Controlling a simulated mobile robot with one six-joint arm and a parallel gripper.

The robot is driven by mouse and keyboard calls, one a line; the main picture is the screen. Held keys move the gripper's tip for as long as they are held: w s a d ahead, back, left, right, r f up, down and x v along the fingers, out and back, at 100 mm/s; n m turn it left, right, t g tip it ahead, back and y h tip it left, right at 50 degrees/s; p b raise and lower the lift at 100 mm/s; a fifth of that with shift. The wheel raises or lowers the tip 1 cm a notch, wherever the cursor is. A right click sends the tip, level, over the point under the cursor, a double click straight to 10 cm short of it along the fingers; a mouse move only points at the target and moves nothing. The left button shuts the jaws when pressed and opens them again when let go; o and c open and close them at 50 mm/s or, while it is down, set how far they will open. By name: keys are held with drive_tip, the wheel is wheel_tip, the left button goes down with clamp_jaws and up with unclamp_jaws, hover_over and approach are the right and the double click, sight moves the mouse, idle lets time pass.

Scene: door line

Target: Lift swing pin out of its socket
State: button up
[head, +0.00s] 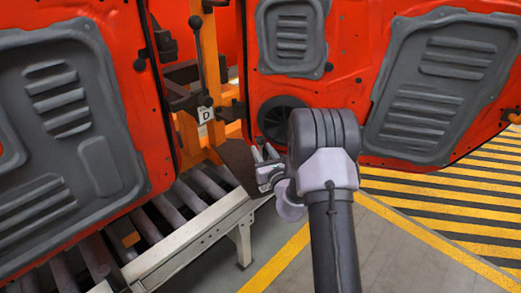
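A dark upright rod with a black knob (196,22) stands against the orange post, above a white tag marked "D" (206,114). It looks like the swing pin, but I cannot tell for sure. Its lower end meets dark brackets near the tag, and its socket is not clearly visible. My gripper (264,153) is to the right of the tag and below it, apart from the rod. Its two pale fingers point up and look spread, with nothing visible between them.
Red door panels with grey inserts hang at left (62,110) and right (432,85), close to my arm. A roller conveyor (190,235) runs below the left panel. A yellow-striped floor area (450,200) lies at right. Grey floor in front is clear.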

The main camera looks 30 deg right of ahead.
drive_tip(key=shift+w+d, duration=0.1)
drive_tip(key=shift+w, duration=0.95)
clamp_jaws()
idle(0.6)
